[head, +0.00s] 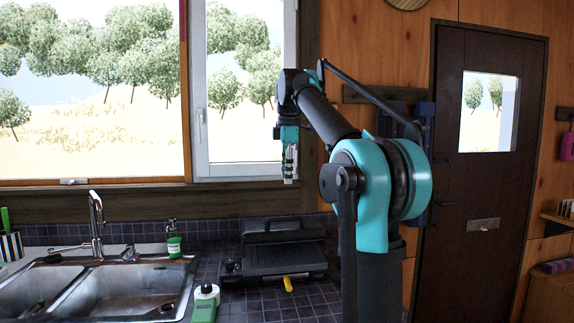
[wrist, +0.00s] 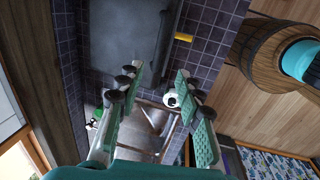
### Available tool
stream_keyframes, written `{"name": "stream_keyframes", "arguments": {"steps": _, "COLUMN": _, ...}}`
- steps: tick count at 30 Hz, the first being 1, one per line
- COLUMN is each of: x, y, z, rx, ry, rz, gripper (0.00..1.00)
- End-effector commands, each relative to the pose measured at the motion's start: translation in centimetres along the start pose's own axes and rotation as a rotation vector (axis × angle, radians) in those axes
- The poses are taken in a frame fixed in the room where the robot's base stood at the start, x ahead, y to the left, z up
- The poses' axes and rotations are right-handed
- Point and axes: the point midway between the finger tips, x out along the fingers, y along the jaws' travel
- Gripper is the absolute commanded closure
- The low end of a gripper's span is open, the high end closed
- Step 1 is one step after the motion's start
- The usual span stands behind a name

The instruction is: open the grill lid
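The grill (head: 285,255) is a low black box on the dark tiled counter, below and beyond my arm in the head view. Its lid is down, with a bar handle along the top (head: 282,224). In the wrist view the grill's dark flat top (wrist: 120,35) fills the upper part, with the handle bar (wrist: 164,48) on its right side. My gripper (head: 289,177) hangs pointing down in the air, above the grill and apart from it. In the wrist view my gripper (wrist: 158,72) has its two teal fingers spread, with nothing between them.
A yellow object (head: 287,284) lies in front of the grill. A steel sink (head: 110,285) and a green soap bottle (head: 174,241) are to the left. The window (head: 238,90) is behind my gripper; a barrel (wrist: 262,55) shows right.

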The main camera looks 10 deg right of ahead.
Motion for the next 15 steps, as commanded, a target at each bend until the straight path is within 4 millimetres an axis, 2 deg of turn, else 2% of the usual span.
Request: {"name": "stream_keyframes", "arguments": {"steps": 15, "x": -2.8, "y": 0.3, "z": 0.0, "rx": 0.000, "ry": 0.000, "rz": 0.000, "gripper": 0.64}}
